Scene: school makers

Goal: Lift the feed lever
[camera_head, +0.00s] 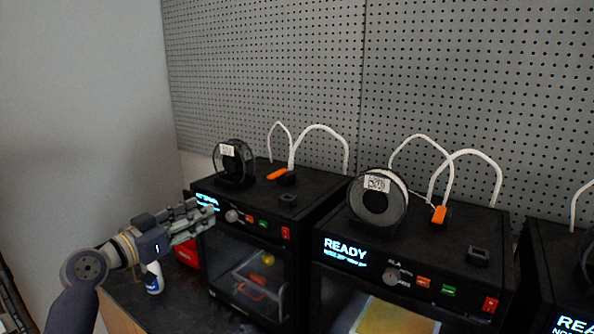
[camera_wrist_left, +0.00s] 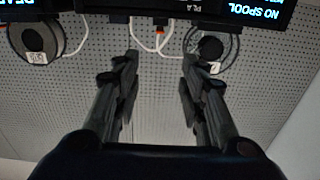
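An orange lever (camera_head: 277,174) lies tilted on top of the left black printer (camera_head: 325,200), beside the base of a white tube. A second orange lever (camera_head: 439,214) stands more upright on the middle printer (camera_head: 480,225), whose screen reads READY. I cannot tell which one is the feed lever. My left gripper (camera_head: 207,218) is in front of the left printer's upper left corner, covering part of its screen. In the left wrist view its two fingers (camera_wrist_left: 160,60) are spread with nothing between them. My right gripper is in neither view.
Black spools (camera_head: 235,162) (camera_head: 379,200) stand on the printers, and white tubes (camera_head: 322,128) arch above them. A third printer (camera_head: 545,270) is at the right edge. A white bottle (camera_head: 153,279) and a red object (camera_head: 187,253) are below my left gripper. A pegboard (camera_head: 300,70) is behind.

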